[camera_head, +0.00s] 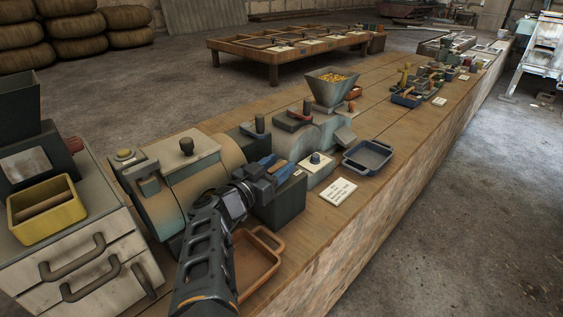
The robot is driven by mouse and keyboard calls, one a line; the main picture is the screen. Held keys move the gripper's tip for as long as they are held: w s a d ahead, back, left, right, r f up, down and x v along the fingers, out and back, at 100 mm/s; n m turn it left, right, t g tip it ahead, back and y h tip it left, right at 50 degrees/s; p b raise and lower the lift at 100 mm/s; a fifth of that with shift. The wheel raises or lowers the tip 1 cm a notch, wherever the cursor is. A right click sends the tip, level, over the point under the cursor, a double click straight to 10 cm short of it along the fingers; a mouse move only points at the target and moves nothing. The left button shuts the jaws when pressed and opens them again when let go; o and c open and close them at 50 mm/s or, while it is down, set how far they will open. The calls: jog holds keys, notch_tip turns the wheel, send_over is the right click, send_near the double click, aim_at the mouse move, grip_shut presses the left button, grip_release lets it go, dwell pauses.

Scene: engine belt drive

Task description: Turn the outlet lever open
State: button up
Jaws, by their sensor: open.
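My gripper (272,165) is open, its blue fingers over a dark box-shaped housing (278,206) on the workbench. A small brown piece shows by the fingertips; I cannot tell whether it is the outlet lever or whether the fingers touch it. The belt-drive machine has a tan rounded drum (209,167) left of the gripper and a grey hopper (333,88) with yellow grains behind it. A brown-red handle (298,116) lies on the grey body below the hopper. My arm hides part of the drum and the bench front.
An orange-brown tray (253,262) sits below the gripper. A blue-grey tray (368,157) and a white card (338,191) lie to the right. A drawer cabinet (84,265) with a yellow bin (43,209) stands at left. The bench front edge is mostly clear.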

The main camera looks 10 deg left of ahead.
jog(key=shift+p+v, duration=0.3)
jog(key=shift+v, duration=2.6)
